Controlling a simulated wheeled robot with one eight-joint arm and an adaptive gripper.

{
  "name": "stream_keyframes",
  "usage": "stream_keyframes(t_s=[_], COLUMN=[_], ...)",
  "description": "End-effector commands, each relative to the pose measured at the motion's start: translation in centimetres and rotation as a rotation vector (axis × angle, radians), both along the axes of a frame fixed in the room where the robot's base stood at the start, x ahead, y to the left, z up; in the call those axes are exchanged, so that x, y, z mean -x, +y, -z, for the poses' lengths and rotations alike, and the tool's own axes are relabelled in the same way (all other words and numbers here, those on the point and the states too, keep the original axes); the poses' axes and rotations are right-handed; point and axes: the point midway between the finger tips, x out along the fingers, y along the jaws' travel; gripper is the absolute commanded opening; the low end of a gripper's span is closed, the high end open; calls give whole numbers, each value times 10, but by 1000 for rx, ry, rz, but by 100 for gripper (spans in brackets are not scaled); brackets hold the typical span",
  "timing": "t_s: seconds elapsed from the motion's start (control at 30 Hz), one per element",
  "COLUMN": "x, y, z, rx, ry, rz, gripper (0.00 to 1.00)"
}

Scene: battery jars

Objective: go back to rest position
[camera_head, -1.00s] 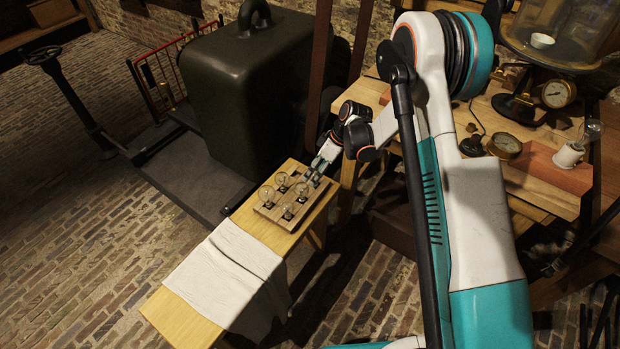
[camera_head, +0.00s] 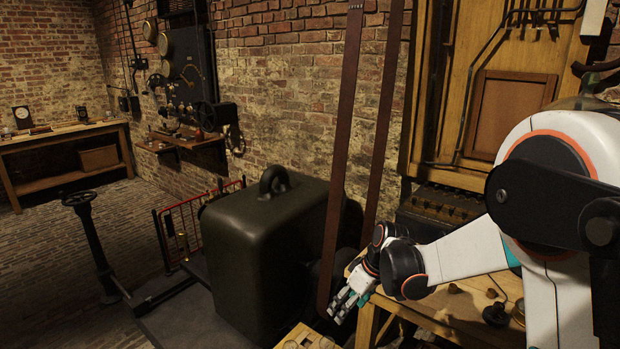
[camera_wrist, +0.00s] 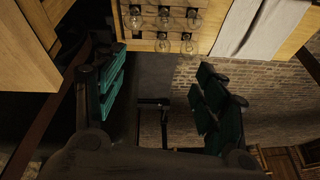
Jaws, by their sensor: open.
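My gripper (camera_head: 345,303) is at the middle right of the head view, beside the front leg of the wooden table. In the wrist view its two dark, green-padded fingers (camera_wrist: 160,98) stand wide apart with nothing between them. The wooden rack (camera_wrist: 142,44) with several clear glass bulbs (camera_wrist: 162,18) shows beyond the fingers at the top of the wrist view. My arm comes in from the right.
A large dark metal case (camera_head: 265,250) with a handle stands left of my gripper. A brown strap (camera_head: 345,150) hangs close behind the gripper. A wooden table (camera_head: 450,310) with small items is to the right. A white cloth (camera_wrist: 250,28) lies beside the rack.

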Motion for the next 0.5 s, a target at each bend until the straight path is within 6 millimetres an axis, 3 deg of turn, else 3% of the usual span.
stream_keyframes(t_s=[0.03, 0.2, 0.5], x=[10, 38, 98], y=[-4, -19, -43], z=[-16, -59, -117], rx=[7, 23, 40], ry=[-8, -35, -92], rz=[31, 139, 325], gripper=[65, 65, 65])
